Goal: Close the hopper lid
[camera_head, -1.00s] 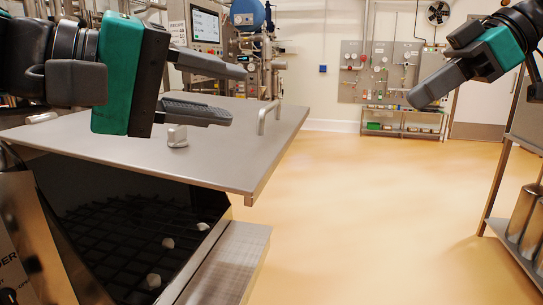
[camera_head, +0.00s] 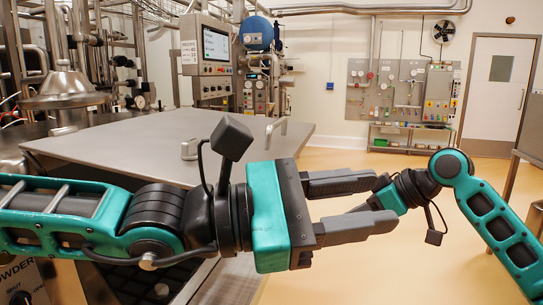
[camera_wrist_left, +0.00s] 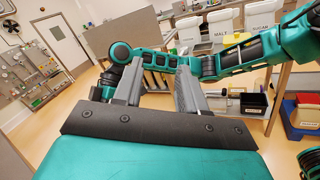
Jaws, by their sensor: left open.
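The hopper lid (camera_head: 130,150) is a broad flat steel plate in the head view, at left behind my left arm. It has a bar handle (camera_head: 277,127) near its right edge and a small knob (camera_head: 189,149). Part of the dark hopper opening (camera_head: 125,283) shows below my arm, under the lid; most of it is hidden. My left gripper (camera_head: 383,200) is open and empty, right of the lid and apart from it. Its open fingers also show in the left wrist view (camera_wrist_left: 160,70). My right gripper (camera_head: 360,208) is mostly hidden behind the left fingers.
A control screen (camera_head: 215,45) and pipework stand behind the lid. A wall panel (camera_head: 400,90) is at the back right. The floor beyond my grippers is clear.

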